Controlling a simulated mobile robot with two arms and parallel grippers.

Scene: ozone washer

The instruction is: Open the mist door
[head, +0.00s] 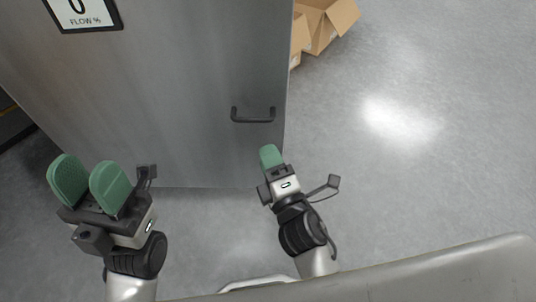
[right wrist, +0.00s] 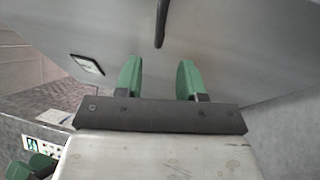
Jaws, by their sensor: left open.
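The grey metal door (head: 180,90) fills the upper left of the head view, with no open gap seen. Its dark bar handle (head: 253,115) is near the right edge; in the right wrist view the handle (right wrist: 161,22) shows at the top, ahead of the fingers. My right gripper (head: 270,156) is below and slightly right of the handle, apart from it. In the right wrist view its two green fingers (right wrist: 159,78) are spread with nothing between them. My left gripper (head: 89,180) is open and empty at the lower left, in front of the door's lower part.
A display panel (head: 83,12) reading "FLOW %" is on the metal front at the upper left. Open cardboard boxes (head: 325,22) stand on the floor behind the door's right edge. The grey floor (head: 430,160) to the right is clear.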

